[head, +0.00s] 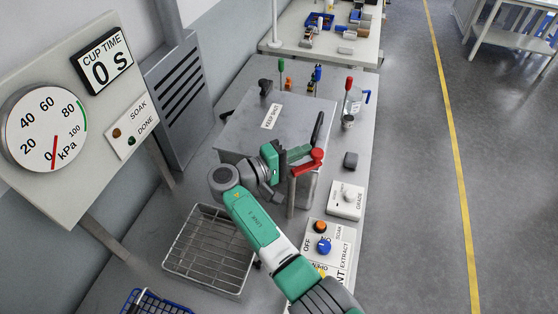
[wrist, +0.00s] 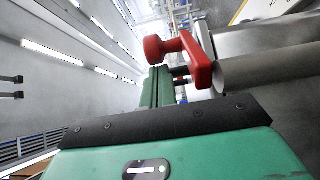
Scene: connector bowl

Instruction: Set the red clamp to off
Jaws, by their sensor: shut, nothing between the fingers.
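The red clamp (head: 306,163) is a red lever with a rounded knob, at the front right edge of the grey metal box in the head view. In the wrist view the red clamp (wrist: 200,62) is large and close, its knob to the left and its arm reaching right beside a grey cylindrical part. My gripper (head: 301,152) is right beside the clamp in the head view. In the wrist view my gripper's green fingers (wrist: 163,75) are together and empty, just below the knob. I cannot tell whether they touch the lever.
The grey box (head: 240,125) has a "KEEP" label on its lid and a black lever (head: 317,128) near the clamp. A wire basket (head: 210,250) stands at the front left. A control panel (head: 328,248) with an orange and a blue knob lies at the right. The gauge (head: 45,128) reads near 0 kPa.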

